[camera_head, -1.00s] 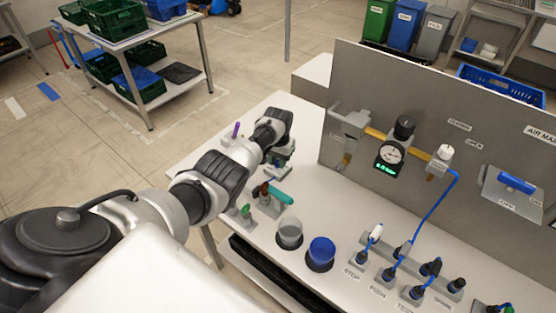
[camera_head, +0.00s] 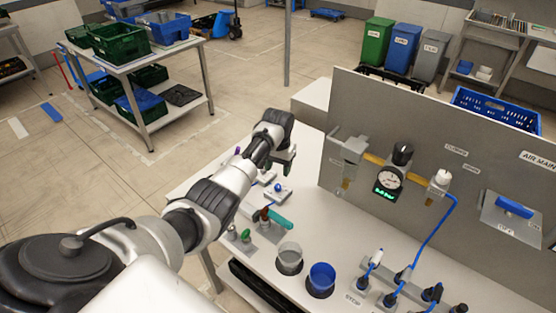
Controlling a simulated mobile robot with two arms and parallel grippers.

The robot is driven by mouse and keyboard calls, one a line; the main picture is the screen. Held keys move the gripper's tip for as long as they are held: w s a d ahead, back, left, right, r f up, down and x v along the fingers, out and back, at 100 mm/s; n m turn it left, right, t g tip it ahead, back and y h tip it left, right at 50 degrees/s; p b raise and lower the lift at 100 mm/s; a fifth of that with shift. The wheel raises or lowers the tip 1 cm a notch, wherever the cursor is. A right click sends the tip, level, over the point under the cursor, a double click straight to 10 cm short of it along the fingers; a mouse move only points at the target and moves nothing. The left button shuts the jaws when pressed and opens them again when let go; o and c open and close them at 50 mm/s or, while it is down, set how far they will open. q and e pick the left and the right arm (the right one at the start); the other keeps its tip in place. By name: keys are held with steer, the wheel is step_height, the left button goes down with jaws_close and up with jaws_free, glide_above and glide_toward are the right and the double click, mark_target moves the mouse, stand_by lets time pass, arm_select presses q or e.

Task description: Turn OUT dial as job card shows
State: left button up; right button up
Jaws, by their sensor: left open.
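A regulator with a black knob (camera_head: 403,154), a round white gauge (camera_head: 390,179) and a small green readout (camera_head: 385,194) is mounted on the grey panel (camera_head: 350,100). I cannot read which part is labelled OUT, and I cannot make out a job card. My left gripper (camera_head: 286,164) is over the white bench, left of the panel and apart from the regulator. It is open, with nothing seen in it; its fingers are small and partly hidden by the wrist. My right gripper is not in view.
A clear cup (camera_head: 289,257) and a blue cup (camera_head: 321,279) stand on the bench. A rack with a teal-handled tool (camera_head: 280,219) is below my left arm. Blue hose (camera_head: 430,235) and several plugs are at the right. A blue-handled air-main box (camera_head: 514,207) is on the panel.

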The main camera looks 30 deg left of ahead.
arm_select(q)
steer(key=shift+r, duration=1.4)
